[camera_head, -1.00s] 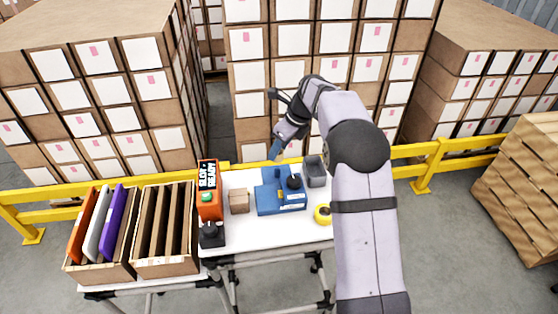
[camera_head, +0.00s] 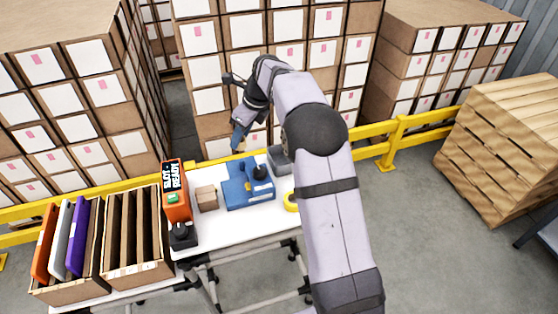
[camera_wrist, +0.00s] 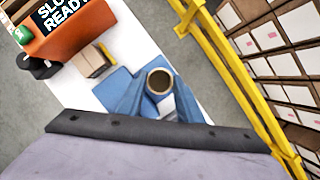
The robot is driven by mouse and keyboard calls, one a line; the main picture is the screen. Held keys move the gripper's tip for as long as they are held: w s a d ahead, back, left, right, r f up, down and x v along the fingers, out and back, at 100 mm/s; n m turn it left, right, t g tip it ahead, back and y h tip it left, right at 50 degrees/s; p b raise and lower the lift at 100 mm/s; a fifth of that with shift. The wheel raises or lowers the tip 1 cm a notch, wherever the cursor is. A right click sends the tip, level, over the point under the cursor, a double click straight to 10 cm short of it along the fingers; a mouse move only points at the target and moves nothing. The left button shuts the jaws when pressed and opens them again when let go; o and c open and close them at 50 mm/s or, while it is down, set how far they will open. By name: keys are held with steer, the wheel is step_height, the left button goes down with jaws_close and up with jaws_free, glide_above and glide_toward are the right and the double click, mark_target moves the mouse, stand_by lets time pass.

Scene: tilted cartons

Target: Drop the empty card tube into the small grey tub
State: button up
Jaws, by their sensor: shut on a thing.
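My gripper (camera_head: 238,138) is above the far side of the white table, up and to the left of the small grey tub (camera_head: 280,160) in the head view. In the wrist view its blue fingers (camera_wrist: 156,98) are shut on the card tube (camera_wrist: 160,81). The tube is seen end-on, a brown ring with a dark hollow. In the head view the tube is too small and covered to make out well. The tub stands at the table's back right, partly behind my arm. I cannot make it out in the wrist view.
A blue fixture (camera_head: 236,196) with a black knob stands left of the tub. A small carton (camera_head: 207,198), an orange device (camera_head: 176,205) and a yellow roll (camera_head: 290,201) are also on the table. A yellow rail (camera_head: 397,138) runs behind it.

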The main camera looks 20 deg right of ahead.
stand_by(0.3)
steer(key=s+d+r+p, duration=0.1)
steer(key=d+r+p, duration=0.1)
steer(key=d+p, duration=0.5)
steer(key=d+r+p, duration=0.2)
steer(key=d+p, duration=0.5)
steer(key=p, duration=0.1)
steer(key=shift+s+r, duration=0.3)
steer(key=shift+s, duration=0.05)
steer(key=shift+f, duration=0.15)
